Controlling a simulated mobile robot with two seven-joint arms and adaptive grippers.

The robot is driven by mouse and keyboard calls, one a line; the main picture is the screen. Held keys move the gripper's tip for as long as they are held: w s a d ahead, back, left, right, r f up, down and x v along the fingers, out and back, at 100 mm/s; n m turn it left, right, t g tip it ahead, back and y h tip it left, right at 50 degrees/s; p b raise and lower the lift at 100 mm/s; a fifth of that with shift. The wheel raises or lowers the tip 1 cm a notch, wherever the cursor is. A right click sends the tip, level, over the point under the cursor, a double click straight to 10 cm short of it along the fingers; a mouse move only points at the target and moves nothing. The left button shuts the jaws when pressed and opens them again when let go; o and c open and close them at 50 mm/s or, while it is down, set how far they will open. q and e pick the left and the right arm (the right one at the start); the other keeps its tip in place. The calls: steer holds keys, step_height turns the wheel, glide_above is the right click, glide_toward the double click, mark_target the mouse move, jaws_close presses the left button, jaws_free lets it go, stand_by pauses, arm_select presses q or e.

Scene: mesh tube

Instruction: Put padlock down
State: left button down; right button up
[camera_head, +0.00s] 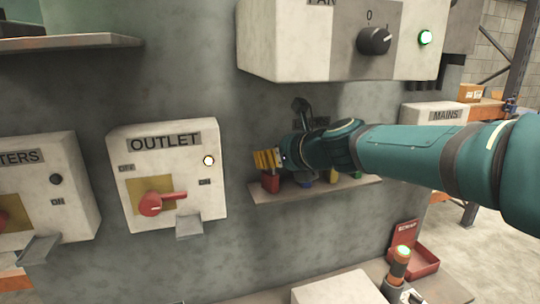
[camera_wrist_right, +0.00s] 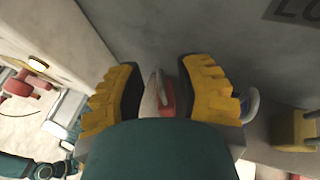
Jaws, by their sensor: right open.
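My right gripper (camera_head: 264,160) reaches in from the right over a small wall shelf (camera_head: 262,196). Its yellow fingers are open in the right wrist view (camera_wrist_right: 160,85). A red padlock (camera_head: 270,182) stands at the shelf's left end, just below the fingers. In the right wrist view the red padlock (camera_wrist_right: 166,104) shows between the spread fingers, its grey shackle pointing up; I cannot tell whether they touch it. A yellow padlock (camera_wrist_right: 292,130) and part of a blue one (camera_wrist_right: 246,103) are to its right. My left gripper is not in view.
The OUTLET box (camera_head: 185,140) with a red rotary handle (camera_head: 158,204) is on the wall left of the shelf. A large box with a black knob (camera_head: 374,41) overhangs the shelf.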

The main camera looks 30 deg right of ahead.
steer(key=a+p+v, duration=0.1)
steer(key=v, duration=0.5)
steer(key=shift+s+d, duration=0.25)
steer(key=shift+d, duration=0.25)
